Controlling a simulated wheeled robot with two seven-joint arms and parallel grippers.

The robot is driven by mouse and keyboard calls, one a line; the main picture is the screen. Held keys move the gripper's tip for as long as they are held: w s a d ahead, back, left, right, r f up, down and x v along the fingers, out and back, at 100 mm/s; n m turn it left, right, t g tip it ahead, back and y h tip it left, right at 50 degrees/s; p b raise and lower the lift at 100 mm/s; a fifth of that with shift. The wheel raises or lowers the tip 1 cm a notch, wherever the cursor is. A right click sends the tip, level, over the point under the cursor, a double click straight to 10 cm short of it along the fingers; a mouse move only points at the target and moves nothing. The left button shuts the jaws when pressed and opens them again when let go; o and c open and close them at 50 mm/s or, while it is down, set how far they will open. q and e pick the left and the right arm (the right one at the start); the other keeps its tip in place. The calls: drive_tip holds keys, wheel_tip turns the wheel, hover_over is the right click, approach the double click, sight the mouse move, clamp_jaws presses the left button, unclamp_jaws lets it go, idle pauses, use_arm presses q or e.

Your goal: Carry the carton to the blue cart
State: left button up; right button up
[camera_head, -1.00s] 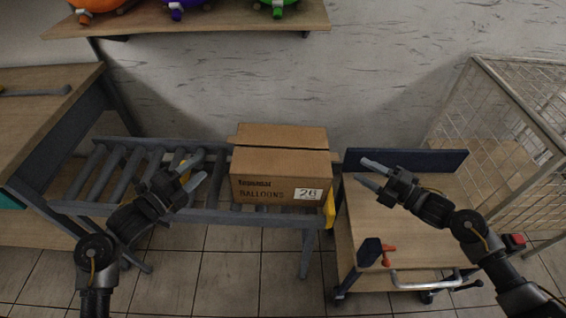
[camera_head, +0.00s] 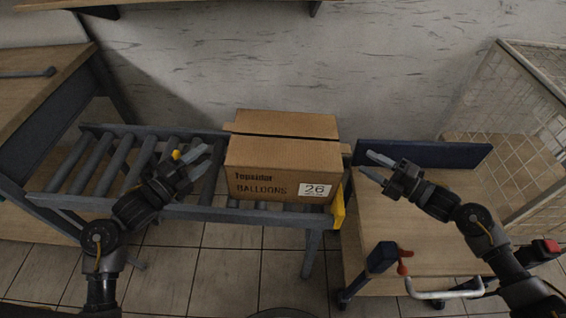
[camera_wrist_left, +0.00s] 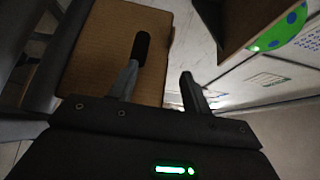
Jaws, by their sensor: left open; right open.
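The brown carton (camera_head: 275,165), marked BALLOONS and 26, sits at the right end of the roller conveyor (camera_head: 118,168). A brown carton side with a dark slot (camera_wrist_left: 118,40) fills the upper left of the left wrist view. My left gripper (camera_head: 200,158) is open and empty, just left of the carton; its fingers (camera_wrist_left: 160,85) also show in the wrist view. My right gripper (camera_head: 368,165) is open and empty, right of the carton and above the edge of the cart. The cart (camera_head: 425,235) has a wooden deck and a dark blue end panel (camera_head: 425,153).
A yellow stop (camera_head: 338,208) is at the conveyor's right end. A wooden table (camera_head: 35,85) stands at the left. A wire mesh cage (camera_head: 510,135) stands behind the cart at the right. The cart has a handle (camera_head: 445,292) at its front, and its deck is bare.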

sight(338, 146)
use_arm(q)
drive_tip(key=x, duration=1)
drive_tip(key=shift+w+d, duration=0.15)
drive_tip(key=shift+w, duration=0.1)
use_arm(e)
drive_tip(key=x, duration=1)
drive_tip(key=shift+w+a, duration=0.25)
drive_tip(key=shift+a, duration=0.05)
use_arm(q)
drive_tip(key=c, duration=0.9)
use_arm(e)
drive_tip(key=c, duration=0.9)
use_arm(q)
drive_tip(key=shift+o, duration=0.2)
use_arm(e)
drive_tip(key=shift+o, duration=0.2)
